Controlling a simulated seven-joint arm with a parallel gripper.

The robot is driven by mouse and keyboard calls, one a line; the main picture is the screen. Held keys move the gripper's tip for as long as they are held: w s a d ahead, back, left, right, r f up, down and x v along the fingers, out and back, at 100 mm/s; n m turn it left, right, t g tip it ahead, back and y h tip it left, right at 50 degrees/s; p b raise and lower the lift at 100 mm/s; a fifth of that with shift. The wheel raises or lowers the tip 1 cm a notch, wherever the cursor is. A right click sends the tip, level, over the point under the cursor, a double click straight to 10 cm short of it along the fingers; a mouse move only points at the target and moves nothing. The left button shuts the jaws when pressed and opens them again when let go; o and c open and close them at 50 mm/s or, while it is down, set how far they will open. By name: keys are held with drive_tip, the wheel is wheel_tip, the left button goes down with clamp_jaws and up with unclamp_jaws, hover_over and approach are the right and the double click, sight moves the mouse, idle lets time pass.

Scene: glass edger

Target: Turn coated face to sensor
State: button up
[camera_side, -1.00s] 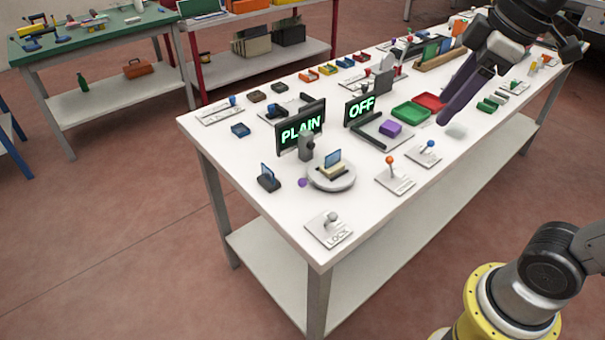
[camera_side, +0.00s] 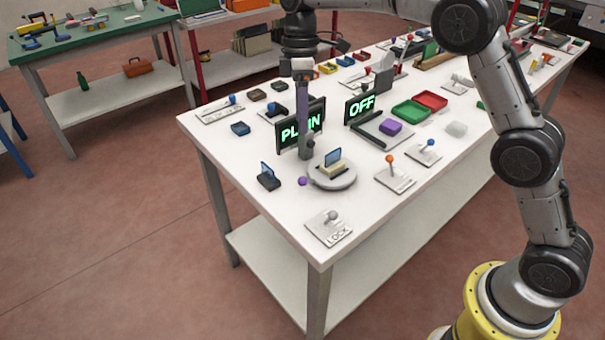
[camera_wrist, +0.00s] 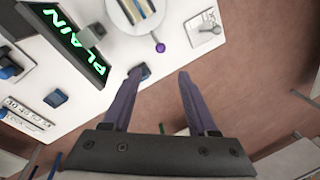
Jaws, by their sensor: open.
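A round grey turntable (camera_side: 345,181) stands near the front of the bench, with a cream block and an upright blue glass pane (camera_side: 333,157) on it. A purple ball knob (camera_side: 302,181) sits at its left edge; the wrist view shows the knob (camera_wrist: 160,48) on a short rod from the turntable (camera_wrist: 118,12). The grey sensor post (camera_side: 306,148) stands behind, beside a display (camera_side: 288,136) reading PLAIN. My gripper (camera_side: 302,120) points down in front of the display, its fingers overlapping it.
A dark stand with a blue pane (camera_side: 268,177) is left of the turntable. A LOCK lever plate (camera_side: 328,229) is at the front corner. Orange (camera_side: 391,161) and blue (camera_side: 431,145) levers stand to the right.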

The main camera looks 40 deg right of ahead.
sight(302, 177)
drive_tip(key=f, duration=0.4)
drive_tip(key=s+a+f, duration=0.1)
drive_tip(key=f, duration=0.4)
drive_tip(key=s+f, duration=0.1)
drive_tip(key=f, duration=0.4)
drive_tip(key=shift+s+a+f, duration=0.1)
drive_tip(key=shift+a, duration=0.25)
clamp_jaws()
idle(0.9)
